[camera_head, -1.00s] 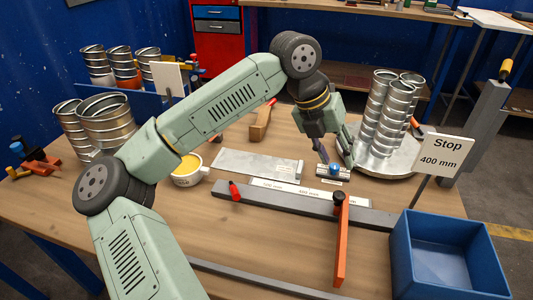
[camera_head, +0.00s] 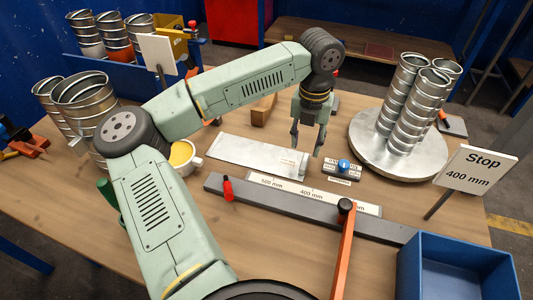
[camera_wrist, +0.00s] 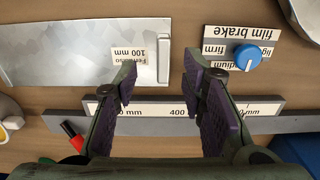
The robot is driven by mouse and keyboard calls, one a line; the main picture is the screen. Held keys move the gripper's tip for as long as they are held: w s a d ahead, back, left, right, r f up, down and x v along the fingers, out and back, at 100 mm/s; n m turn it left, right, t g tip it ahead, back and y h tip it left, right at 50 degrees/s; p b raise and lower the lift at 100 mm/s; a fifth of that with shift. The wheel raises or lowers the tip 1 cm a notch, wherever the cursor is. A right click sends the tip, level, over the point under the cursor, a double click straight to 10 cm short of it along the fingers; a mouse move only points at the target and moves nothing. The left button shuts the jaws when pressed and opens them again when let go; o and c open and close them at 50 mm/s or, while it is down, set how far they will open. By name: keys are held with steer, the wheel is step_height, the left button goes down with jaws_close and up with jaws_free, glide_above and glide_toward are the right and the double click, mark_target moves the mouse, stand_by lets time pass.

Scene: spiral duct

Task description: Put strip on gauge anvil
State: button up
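A flat grey metal strip (camera_head: 245,153) lies on the table behind the long grey bar. It also shows in the wrist view (camera_wrist: 75,50), with a white 100 mm label and a narrow raised light edge or bar (camera_wrist: 163,60) at its right end. I cannot tell for sure which part is the gauge anvil; the long grey bar (camera_head: 285,204) carries a 400 mm scale. My gripper (camera_head: 306,150) is open and empty above the strip's right end.
A film brake panel with a blue knob (camera_head: 344,165) lies right of the gripper. Shiny spiral ducts stand on a round plate (camera_head: 375,155) beyond it. A blue bin (camera_head: 408,268), an orange arm (camera_head: 343,250) and a Stop 400 mm sign (camera_head: 473,170) are at the right. A yellow-filled cup (camera_head: 195,162) stands left.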

mark_target(305, 160)
steer(key=shift+s+f+p, duration=0.2)
steer(key=shift+f+p, duration=0.15)
steer(key=shift+f, duration=0.3)
step_height(305, 160, down, 4)
steer(key=shift+s+d+f+p, duration=0.1)
steer(key=shift+s+f+p, duration=0.05)
steer(key=shift+p, duration=0.5)
steer(key=shift+c, duration=0.4)
jaws_close()
